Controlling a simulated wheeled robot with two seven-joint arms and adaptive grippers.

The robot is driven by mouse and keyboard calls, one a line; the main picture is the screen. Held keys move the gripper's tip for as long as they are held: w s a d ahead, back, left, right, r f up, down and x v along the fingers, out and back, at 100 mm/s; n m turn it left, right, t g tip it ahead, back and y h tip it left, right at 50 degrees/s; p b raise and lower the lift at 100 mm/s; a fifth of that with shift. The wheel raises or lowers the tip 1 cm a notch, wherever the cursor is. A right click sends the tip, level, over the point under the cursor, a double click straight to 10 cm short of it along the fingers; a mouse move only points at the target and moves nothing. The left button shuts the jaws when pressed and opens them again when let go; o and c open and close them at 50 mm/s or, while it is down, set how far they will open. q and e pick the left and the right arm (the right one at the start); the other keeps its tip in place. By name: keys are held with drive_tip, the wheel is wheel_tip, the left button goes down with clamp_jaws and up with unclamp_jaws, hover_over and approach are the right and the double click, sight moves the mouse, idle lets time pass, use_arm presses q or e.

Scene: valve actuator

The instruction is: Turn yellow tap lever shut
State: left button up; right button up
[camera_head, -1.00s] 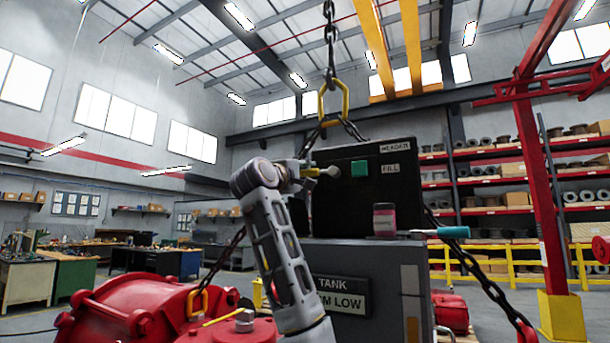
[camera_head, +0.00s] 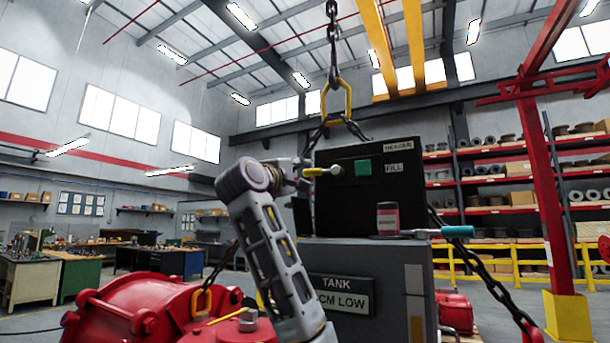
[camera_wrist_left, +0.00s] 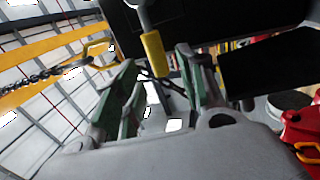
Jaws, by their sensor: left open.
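The yellow tap lever (camera_head: 316,172) sticks out to the left from a metal tap (camera_head: 336,171) on the face of the black header box (camera_head: 410,205). My left gripper (camera_head: 304,174) is at the lever's outer end. In the left wrist view the yellow lever (camera_wrist_left: 153,53) hangs on a metal stem, in the gap between the green-padded fingers of the left gripper (camera_wrist_left: 158,68). The fingers are apart, and I cannot tell whether either touches the lever. My right gripper is not in view.
A grey tank (camera_head: 395,270) stands under the black box. A small pink-labelled jar (camera_head: 387,219) and a teal-handled tool (camera_head: 450,232) are on the tank's top. Chains (camera_head: 333,45) hang above. A red casting (camera_head: 145,315) lies at lower left.

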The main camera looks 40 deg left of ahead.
use_arm(q)
drive_tip(key=v, duration=0.7)
drive_tip(key=shift+s+f, duration=0.1)
idle(0.7)
